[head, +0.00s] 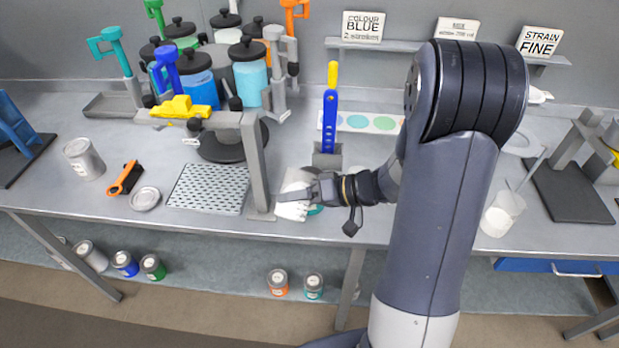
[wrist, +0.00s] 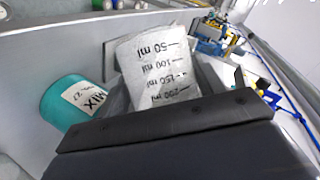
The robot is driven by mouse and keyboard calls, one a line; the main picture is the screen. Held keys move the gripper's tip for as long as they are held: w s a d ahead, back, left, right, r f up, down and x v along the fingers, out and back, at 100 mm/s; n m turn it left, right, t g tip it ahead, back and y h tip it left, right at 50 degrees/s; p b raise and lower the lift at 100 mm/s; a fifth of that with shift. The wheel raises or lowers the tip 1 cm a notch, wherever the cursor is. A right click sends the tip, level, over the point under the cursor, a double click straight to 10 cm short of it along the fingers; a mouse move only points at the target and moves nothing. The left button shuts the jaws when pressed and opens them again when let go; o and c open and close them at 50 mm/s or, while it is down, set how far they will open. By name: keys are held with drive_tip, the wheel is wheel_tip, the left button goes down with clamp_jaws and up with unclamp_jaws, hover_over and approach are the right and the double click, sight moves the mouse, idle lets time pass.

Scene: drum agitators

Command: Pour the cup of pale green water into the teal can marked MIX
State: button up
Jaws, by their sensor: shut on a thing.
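My gripper (head: 303,193) is shut on a whitish, translucent measuring cup (head: 292,209) near the front edge of the bench. In the wrist view the cup (wrist: 155,70) shows black millilitre marks and sits between the fingers. Its contents and any pale green tint cannot be made out. The teal can (head: 316,209) is mostly hidden behind my gripper and the cup in the head view. In the wrist view the can (wrist: 75,105), with a white MIX label, lies just left of the cup. Whether cup and can touch is unclear.
A grey post and arm stand (head: 254,160) rises close left of the cup, beside a perforated plate (head: 209,188). A blue-handled tool in a grey holder (head: 328,157) stands behind my gripper. Several lidded jars crowd the back left.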

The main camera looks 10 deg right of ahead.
sight(302, 182)
drive_tip(key=shift+r+p, duration=0.2)
drive_tip(key=shift+p, duration=0.2)
drive_tip(key=shift+m, duration=0.3)
drive_tip(key=shift+r+m+g+y+p, duration=0.4)
drive_tip(key=shift+r+p, duration=0.05)
drive_tip(key=shift+p, duration=1.55)
drive_tip(key=shift+w+f+m+g+y+p, duration=0.1)
drive_tip(key=shift+f+m+g+y+p, duration=0.25)
drive_tip(key=shift+m, duration=0.25)
drive_tip(key=shift+w+d+r+m+g+y, duration=0.25)
drive_tip(key=shift+w+d+r+m+y, duration=0.15)
drive_tip(key=shift+w+r+m, duration=0.2)
idle(1.5)
drive_tip(key=shift+w+d+r+m+y, duration=0.2)
drive_tip(key=shift+r+m+y, duration=0.1)
drive_tip(key=shift+m, duration=0.15)
drive_tip(key=shift+w+d+r+m+y, duration=0.15)
drive_tip(key=shift+r+m, duration=0.15)
drive_tip(key=shift+m, duration=0.15)
idle(1.4)
drive_tip(key=s+f+n, duration=0.1)
drive_tip(key=a+f+n+h, duration=0.1)
drive_tip(key=shift+s+a+f+n+h, duration=0.1)
drive_tip(key=shift+s+a+n+h, duration=0.05)
drive_tip(key=shift+s+n+h, duration=0.2)
